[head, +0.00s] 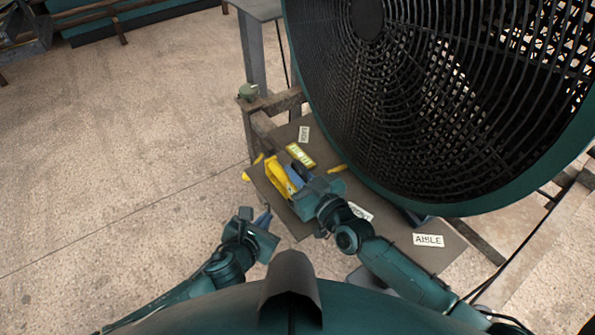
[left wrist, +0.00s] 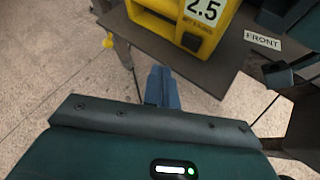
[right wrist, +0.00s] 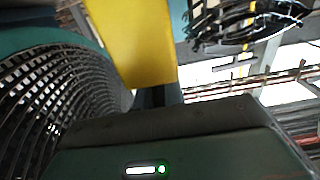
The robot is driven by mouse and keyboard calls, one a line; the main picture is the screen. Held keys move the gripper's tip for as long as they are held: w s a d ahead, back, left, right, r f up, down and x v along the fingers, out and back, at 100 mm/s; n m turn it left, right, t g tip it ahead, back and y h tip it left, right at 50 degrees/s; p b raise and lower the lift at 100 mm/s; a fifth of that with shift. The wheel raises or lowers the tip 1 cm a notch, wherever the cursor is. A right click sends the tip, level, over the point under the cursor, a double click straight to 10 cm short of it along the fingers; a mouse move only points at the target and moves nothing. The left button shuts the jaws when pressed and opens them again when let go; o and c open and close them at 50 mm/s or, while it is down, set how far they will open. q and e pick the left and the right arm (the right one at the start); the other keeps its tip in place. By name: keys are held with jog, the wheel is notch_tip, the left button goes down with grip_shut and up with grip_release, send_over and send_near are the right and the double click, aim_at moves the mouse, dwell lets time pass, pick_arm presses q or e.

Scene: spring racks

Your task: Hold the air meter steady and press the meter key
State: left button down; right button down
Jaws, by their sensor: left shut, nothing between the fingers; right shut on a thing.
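The yellow air meter (head: 279,180) stands on the grey board in the head view. Its face with a "2.5" label (left wrist: 203,12) shows at the top of the left wrist view, and its yellow body (right wrist: 133,45) shows large in the right wrist view. A dark patch (left wrist: 190,42) lies below the label; I cannot tell if it is the key. My right gripper (head: 296,179) is shut on the meter from its right side. My left gripper (head: 267,217) is shut and empty, in front of the meter and apart from it. Its fingertips (left wrist: 160,74) point toward the board edge.
A large caged fan (head: 400,90) stands close behind and right of the meter. A metal post (head: 253,55) stands behind. The floor at left is clear.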

aim_at(287, 204)
pick_arm(q)
jog(key=shift+w+d, duration=0.55)
jog(key=shift+d, duration=0.3)
jog(key=shift+w+d, duration=0.55)
jog(key=shift+d, duration=0.25)
jog(key=shift+d, duration=0.1)
dwell(0.7)
jog(key=shift+w+d, duration=0.25)
jog(key=shift+d, duration=0.05)
dwell(0.4)
jog(key=shift+s+a, duration=0.25)
jog(key=shift+a, duration=0.15)
jog(key=s+a, duration=0.3)
jog(key=a, duration=0.2)
jog(key=shift+s, duration=0.2)
dwell(0.4)
